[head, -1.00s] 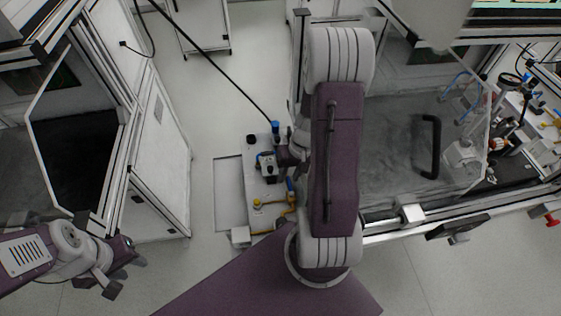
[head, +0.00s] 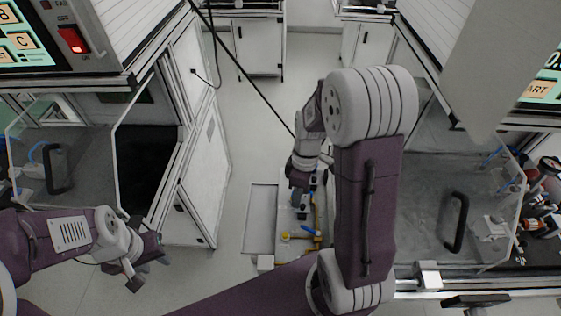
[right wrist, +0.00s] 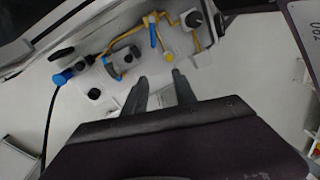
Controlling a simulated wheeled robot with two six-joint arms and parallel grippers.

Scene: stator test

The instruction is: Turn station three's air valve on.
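A pale panel (head: 289,215) between the two enclosures carries yellow pipework, a yellow knob (head: 285,236) and a blue lever (head: 308,231). In the right wrist view the blue lever (right wrist: 152,36) stands beside a yellow pipe (right wrist: 125,38), and the yellow knob (right wrist: 169,57) is just below it. Which part is station three's valve, and its on or off position, I cannot tell. My right gripper (right wrist: 158,80) is open and empty, its fingertips just short of the panel in that view. In the head view my right gripper (head: 299,178) covers the panel's top end. My left gripper (head: 146,268) is open and empty, left of the panel.
A blue connector (right wrist: 60,78) with a black hose sits at the panel's left end. Black knobs (right wrist: 193,19) are also on it. A glass-fronted enclosure (head: 430,200) stands right, and a white cabinet (head: 200,180) left. The floor (head: 255,115) behind is clear.

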